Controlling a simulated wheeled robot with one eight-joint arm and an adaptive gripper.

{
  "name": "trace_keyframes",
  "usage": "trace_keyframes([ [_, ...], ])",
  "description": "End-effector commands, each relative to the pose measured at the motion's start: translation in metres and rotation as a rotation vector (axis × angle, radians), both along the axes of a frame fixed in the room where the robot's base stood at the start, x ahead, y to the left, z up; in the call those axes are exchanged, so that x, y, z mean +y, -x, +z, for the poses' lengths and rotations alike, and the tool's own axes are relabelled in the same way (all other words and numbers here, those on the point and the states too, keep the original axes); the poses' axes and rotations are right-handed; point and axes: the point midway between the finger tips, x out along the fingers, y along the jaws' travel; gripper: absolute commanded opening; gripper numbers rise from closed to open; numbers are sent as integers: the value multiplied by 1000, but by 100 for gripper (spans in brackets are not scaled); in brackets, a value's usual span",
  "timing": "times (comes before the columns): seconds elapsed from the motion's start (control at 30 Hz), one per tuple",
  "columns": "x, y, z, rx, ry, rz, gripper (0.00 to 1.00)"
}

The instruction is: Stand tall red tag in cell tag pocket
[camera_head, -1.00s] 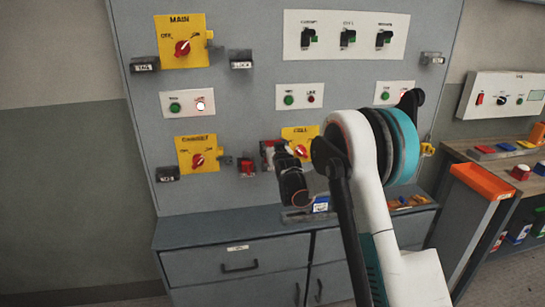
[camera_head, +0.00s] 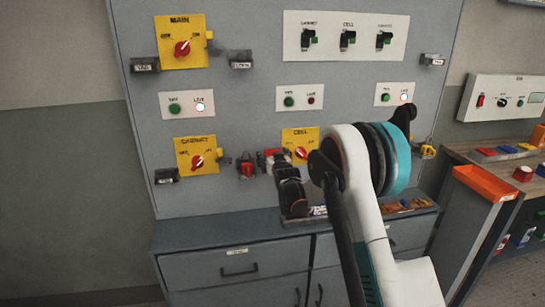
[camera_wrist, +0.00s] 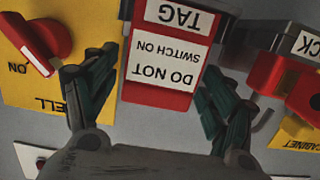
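The tall red tag (camera_wrist: 184,98), with a white "DO NOT SWITCH ON" face, is upside down in the wrist view. My gripper (camera_wrist: 158,75) has one finger on each side of the tag, with narrow gaps visible, and looks open. In the head view the red tag (camera_head: 271,155) is partly hidden by my gripper (camera_head: 280,160), left of the CELL switch plate (camera_head: 311,134).
A red padlock (camera_head: 246,168) hangs at the cabinet LOCK holder, close left of my gripper. The yellow CABINET plate (camera_head: 197,154) is farther left. A grey drawer unit (camera_head: 205,268) stands below the board. A bench with an orange tray (camera_head: 484,182) is at right.

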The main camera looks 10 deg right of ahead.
Motion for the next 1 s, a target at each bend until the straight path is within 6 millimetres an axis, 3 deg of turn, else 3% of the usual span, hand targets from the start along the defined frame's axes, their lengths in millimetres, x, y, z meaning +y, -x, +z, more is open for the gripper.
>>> trace_keyframes([
  [0.37,0,8,5,0,0,0,77],
  [0.8,0,92,19,0,0,0,77],
  [1.0,0,114,21,0,0,0,77],
])
